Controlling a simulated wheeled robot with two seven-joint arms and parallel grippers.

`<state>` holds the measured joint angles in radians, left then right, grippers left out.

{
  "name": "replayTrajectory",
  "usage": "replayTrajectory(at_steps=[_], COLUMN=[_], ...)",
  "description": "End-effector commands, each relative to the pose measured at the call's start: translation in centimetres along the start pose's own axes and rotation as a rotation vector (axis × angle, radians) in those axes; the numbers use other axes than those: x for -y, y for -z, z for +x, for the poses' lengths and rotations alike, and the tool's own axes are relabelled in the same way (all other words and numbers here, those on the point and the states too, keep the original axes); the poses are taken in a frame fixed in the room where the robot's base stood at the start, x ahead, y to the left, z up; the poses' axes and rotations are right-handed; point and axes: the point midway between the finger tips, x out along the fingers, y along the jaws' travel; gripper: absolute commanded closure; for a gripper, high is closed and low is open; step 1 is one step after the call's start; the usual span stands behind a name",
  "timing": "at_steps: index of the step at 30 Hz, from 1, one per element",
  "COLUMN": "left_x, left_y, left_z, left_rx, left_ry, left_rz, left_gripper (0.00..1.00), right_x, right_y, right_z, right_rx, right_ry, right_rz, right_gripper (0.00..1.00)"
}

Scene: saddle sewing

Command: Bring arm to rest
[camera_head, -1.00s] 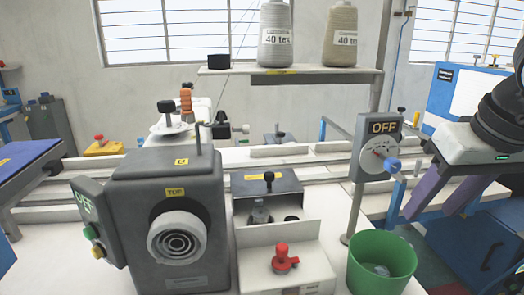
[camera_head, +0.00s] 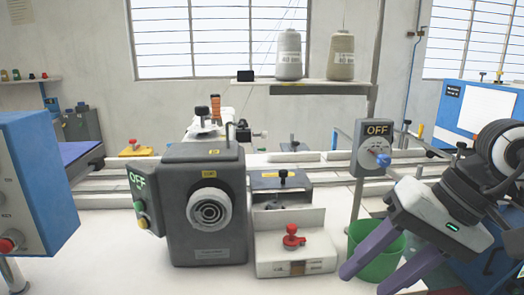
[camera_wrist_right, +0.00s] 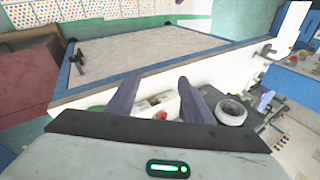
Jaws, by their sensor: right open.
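My right gripper (camera_head: 366,276) is at the lower right of the head view, with its two purple fingers apart and nothing between them. It hangs in front of the green bin (camera_head: 376,256) and hides part of it. In the right wrist view the same gripper (camera_wrist_right: 160,95) shows its fingers spread, with a red knob (camera_wrist_right: 161,116) visible between them farther off. The OFF switch box (camera_head: 373,148) with a blue knob stands on a post just left of my right arm. My left gripper is not in view.
The grey sewing machine (camera_head: 205,205) stands mid-table, with a white block with a red knob (camera_head: 291,251) beside it. A blue control box (camera_head: 35,180) is at the left edge. Thread cones (camera_head: 289,55) stand on a shelf (camera_head: 305,76). Clear white tabletop lies in front.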

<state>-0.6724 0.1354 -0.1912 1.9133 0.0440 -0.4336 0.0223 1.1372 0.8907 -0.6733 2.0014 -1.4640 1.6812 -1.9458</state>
Motion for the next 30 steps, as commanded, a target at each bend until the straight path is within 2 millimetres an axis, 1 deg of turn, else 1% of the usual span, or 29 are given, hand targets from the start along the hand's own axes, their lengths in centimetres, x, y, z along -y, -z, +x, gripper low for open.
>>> replayTrajectory(at_steps=[1,2,3,5,6,8,9,11,12,14,15,16,17,18,20,21,23,24,26,27,29,30], left_x=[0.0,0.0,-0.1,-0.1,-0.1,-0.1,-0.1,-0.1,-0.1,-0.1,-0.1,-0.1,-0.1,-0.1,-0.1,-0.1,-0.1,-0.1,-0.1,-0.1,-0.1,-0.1], left_y=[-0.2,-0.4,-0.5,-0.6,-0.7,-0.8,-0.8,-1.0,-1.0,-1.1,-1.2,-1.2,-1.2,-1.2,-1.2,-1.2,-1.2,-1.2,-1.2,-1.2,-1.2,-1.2], left_z=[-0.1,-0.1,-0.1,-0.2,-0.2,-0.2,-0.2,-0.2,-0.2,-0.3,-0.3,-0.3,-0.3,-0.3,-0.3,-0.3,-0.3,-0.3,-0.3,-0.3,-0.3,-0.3], left_rx=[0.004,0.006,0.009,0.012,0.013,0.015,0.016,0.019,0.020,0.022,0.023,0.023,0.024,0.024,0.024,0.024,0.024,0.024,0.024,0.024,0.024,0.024], left_ry=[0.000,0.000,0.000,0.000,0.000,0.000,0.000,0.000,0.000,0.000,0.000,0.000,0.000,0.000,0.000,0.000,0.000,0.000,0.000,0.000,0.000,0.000], left_rz=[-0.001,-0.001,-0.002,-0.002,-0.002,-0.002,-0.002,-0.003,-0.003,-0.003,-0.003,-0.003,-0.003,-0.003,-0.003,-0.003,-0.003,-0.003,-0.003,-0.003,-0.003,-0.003], left_gripper=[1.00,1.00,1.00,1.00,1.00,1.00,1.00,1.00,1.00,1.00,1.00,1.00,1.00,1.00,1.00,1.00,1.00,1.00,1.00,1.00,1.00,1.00], right_x=[1.3,2.3,3.8,6.3,8.1,10.7,12.2,13.8,14.5,14.8,14.4,13.9,13.1,11.6,8.6,6.2,2.7,0.3,-3.2,-5.4,-8.7,-10.7], right_y=[-1.2,-1.9,-3.1,-4.9,-6.0,-7.2,-7.5,-7.3,-6.7,-5.1,-3.7,-2.6,-1.4,0.2,2.2,3.2,4.0,4.1,3.6,3.0,1.4,0.1], right_z=[1.6,2.5,3.5,4.8,5.4,5.6,5.5,5.0,4.7,4.5,4.6,4.8,5.3,6.2,8.3,10.1,12.9,14.9,17.9,19.9,22.8,24.7], right_rx=[0.067,0.111,0.182,0.309,0.409,0.577,0.693,0.874,0.999,1.191,1.324,1.425,1.527,1.666,1.879,-1.811,-1.654,-1.558,-1.421,-1.336,-1.212,-1.134], right_ry=[0.071,0.121,0.196,0.317,0.403,0.529,0.605,0.706,0.766,0.844,0.887,0.917,0.944,0.976,1.016,-0.929,-0.796,-0.720,-0.626,-0.572,-0.501,-0.459], right_rz=[0.057,0.102,0.175,0.313,0.427,0.625,0.767,0.991,1.147,1.391,1.558,1.685,1.814,1.987,2.246,-2.160,-1.963,-1.838,-1.661,-1.549,-1.382,-1.275], right_gripper=[0.53,0.53,0.53,0.53,0.53,0.53,0.53,0.53,0.53,0.53,0.53,0.53,0.53,0.53,0.53,0.53,0.53,0.53,0.53,0.53,0.53,0.53])
